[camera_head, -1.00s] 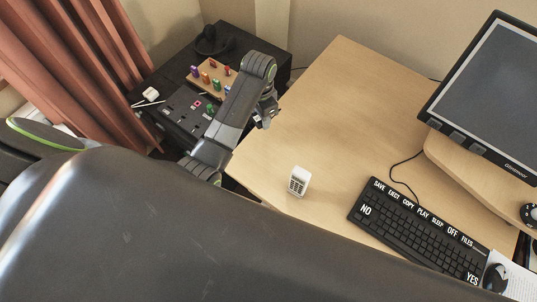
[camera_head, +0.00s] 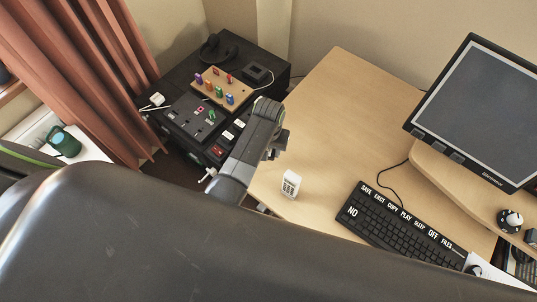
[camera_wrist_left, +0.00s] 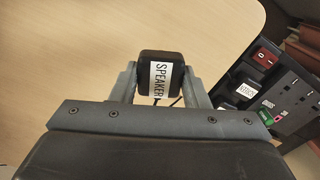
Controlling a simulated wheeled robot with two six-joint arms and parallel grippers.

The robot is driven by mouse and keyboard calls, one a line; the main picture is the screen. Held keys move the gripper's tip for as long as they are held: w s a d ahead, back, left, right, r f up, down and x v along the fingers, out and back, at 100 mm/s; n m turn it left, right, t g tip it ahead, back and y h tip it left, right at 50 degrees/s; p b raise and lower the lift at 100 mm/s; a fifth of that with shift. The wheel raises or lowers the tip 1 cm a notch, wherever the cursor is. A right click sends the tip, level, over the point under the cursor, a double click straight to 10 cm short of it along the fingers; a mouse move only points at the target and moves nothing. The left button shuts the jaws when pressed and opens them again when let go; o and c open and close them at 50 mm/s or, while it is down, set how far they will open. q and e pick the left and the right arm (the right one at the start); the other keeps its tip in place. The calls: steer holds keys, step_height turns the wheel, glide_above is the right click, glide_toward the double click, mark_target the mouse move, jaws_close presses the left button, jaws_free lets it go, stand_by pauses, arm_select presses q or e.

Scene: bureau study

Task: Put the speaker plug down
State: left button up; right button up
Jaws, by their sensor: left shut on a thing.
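The speaker plug (camera_wrist_left: 152,64) is a black block with a white label reading SPEAKER, seen in the left wrist view. My left gripper (camera_head: 279,146) is shut on it, with one finger on each side. A thin dark cable shows below the plug, between the fingers. The pale wooden desk top (camera_wrist_left: 60,50) lies behind the plug; I cannot tell how high above it the plug is. In the head view the gripper is at the desk's left edge, and the plug is hard to make out there. My right gripper is not in view.
A black cabinet with sockets and red switches (camera_head: 218,151) stands left of the desk, bearing a pegboard (camera_head: 221,86) with coloured pegs. The desk's middle is clear.

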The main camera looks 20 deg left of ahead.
mark_target(269, 150)
arm_select(q)
steer(key=shift+f, duration=2.15)
steer(key=shift+f, duration=0.1)
steer(key=o, duration=0.9)
steer(key=shift+r, duration=0.6)
step_height(269, 150, up, 11)
steer(key=shift+r, duration=0.1)
